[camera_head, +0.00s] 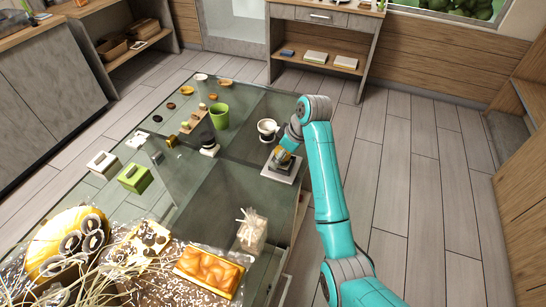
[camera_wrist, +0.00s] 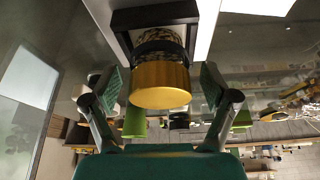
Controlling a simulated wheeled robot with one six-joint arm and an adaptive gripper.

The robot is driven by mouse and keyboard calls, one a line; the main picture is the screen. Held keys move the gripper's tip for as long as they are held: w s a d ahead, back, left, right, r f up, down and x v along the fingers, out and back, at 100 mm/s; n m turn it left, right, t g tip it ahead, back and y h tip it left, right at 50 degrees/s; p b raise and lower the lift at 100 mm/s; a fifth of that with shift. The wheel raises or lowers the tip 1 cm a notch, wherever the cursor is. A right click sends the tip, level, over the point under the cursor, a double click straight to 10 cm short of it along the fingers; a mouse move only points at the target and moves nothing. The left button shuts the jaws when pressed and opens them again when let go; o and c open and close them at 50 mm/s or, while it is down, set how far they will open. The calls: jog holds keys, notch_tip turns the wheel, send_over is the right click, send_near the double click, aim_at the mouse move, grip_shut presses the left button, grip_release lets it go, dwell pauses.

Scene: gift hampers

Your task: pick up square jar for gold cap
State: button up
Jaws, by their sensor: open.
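A jar with a gold cap (camera_wrist: 160,84) stands between the fingers of my gripper (camera_wrist: 163,82) in the wrist view. Its body behind the cap is dark and patterned, and partly hidden by the cap. Both fingers are spread, one on each side of the cap, with a visible gap at each side. In the head view my gripper (camera_head: 284,154) is at the right side of the glass table, just above a white square stand (camera_head: 279,173). The jar there is mostly hidden by my gripper, with only a little gold showing.
A white cup (camera_head: 267,127) stands close behind my gripper. A green cup (camera_head: 219,116) and a dark-and-white item (camera_head: 208,144) stand to the left. A green box (camera_head: 134,178) and a white box (camera_head: 103,163) are farther left. A clear container of white sticks (camera_head: 251,230) stands in front.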

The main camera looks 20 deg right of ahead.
jog(key=shift+f, duration=0.25)
jog(key=shift+a, duration=0.1)
jog(key=c, duration=1.4)
jog(key=shift+w+r, duration=0.1)
jog(key=shift+r, duration=0.05)
